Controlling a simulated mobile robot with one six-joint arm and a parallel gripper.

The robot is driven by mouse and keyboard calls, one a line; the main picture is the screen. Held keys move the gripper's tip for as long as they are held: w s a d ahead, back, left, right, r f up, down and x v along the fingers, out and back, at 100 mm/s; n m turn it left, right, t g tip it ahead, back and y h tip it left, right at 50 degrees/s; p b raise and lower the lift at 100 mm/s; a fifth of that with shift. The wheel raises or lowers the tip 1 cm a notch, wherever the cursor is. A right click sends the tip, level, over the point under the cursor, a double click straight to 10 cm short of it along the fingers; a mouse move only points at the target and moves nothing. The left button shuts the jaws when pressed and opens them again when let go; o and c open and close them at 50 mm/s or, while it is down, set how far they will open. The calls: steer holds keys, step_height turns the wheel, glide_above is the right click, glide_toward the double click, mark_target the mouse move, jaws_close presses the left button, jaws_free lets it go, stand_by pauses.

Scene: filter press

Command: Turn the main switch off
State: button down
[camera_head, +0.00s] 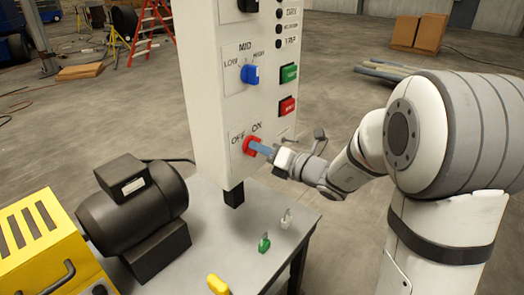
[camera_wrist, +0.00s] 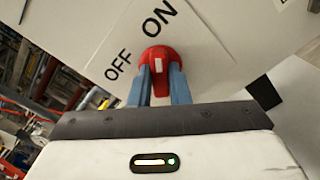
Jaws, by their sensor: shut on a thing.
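The main switch is a red rotary knob (camera_head: 249,145) low on the front of the white control panel, below the printed words OFF and ON. In the wrist view the red knob (camera_wrist: 160,60) sits between the two blue fingers, with a small white mark on it. OFF is printed to its left and ON above it in that view. My gripper (camera_head: 263,149) reaches in from the right and is shut on the knob; the fingers (camera_wrist: 160,78) press on both its sides. I cannot tell for certain which label the knob points to.
Above are a blue LOW/MID/HIGH knob (camera_head: 250,74), a green button (camera_head: 289,73) and a red button (camera_head: 287,106). A black motor (camera_head: 130,205) stands on the grey table, with green (camera_head: 264,243), white (camera_head: 286,218) and yellow (camera_head: 217,284) small items at its right side.

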steer(key=n+b, duration=0.8)
steer(key=b, duration=0.2)
steer(key=n+b, duration=0.9)
steer(key=b, duration=0.2)
steer(key=shift+s+a+f, duration=0.1)
steer(key=shift+s+f, duration=0.05)
steer(key=shift+n, duration=0.3)
steer(key=c, duration=1.4)
jaws_free()
steer(key=shift+o, duration=0.2)
steer(key=p+v, duration=0.1)
steer(key=v, duration=0.6)
steer(key=shift+s+d, duration=0.25)
steer(key=shift+d, duration=0.1)
